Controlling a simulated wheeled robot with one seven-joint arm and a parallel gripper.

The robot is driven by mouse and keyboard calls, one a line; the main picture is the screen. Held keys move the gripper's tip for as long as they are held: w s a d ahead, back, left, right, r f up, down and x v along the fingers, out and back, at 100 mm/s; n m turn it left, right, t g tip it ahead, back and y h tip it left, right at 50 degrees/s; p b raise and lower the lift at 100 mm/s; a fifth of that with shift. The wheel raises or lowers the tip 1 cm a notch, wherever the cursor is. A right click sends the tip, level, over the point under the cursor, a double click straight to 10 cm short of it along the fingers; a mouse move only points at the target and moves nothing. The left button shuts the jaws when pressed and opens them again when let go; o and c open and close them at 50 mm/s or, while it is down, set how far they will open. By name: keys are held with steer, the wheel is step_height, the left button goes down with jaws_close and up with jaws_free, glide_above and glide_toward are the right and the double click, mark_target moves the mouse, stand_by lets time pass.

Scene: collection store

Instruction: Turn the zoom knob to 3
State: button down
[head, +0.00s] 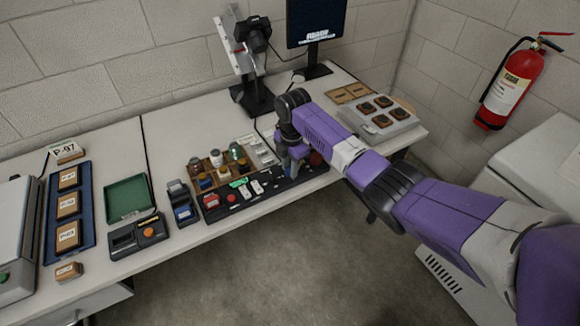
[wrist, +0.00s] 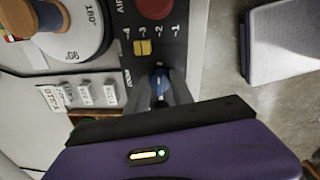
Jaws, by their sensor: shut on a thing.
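My gripper (wrist: 160,92) points down at the black control panel (wrist: 128,30) and is shut on a small blue knob (wrist: 159,82). A pale mark shows on the panel just beyond the knob, too small to read surely. The knob's own label is hidden, so I cannot confirm from print that it is the zoom knob, nor read its setting. In the head view my gripper (head: 296,168) is over the right part of the long black panel (head: 268,189), and the arm hides the knob.
Beside the knob are a yellow slider (wrist: 143,47) by a numbered scale and a red round control (wrist: 155,7). A white dial (wrist: 75,35) marked 180° stands left.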

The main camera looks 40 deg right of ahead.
steer(key=m+p, duration=0.1)
steer(key=m, duration=0.3)
steer(key=shift+r+p, duration=0.1)
steer(key=shift+p, duration=0.3)
steer(key=m+p, duration=0.1)
steer(key=m, duration=0.3)
steer(key=shift+a, duration=0.1)
steer(key=m+p, duration=0.1)
steer(key=m, duration=0.4)
steer(key=shift+h, duration=0.3)
steer(key=shift+m+g, duration=0.3)
steer(key=shift+m, duration=1.9)
steer(key=c, duration=1.1)
jaws_free()
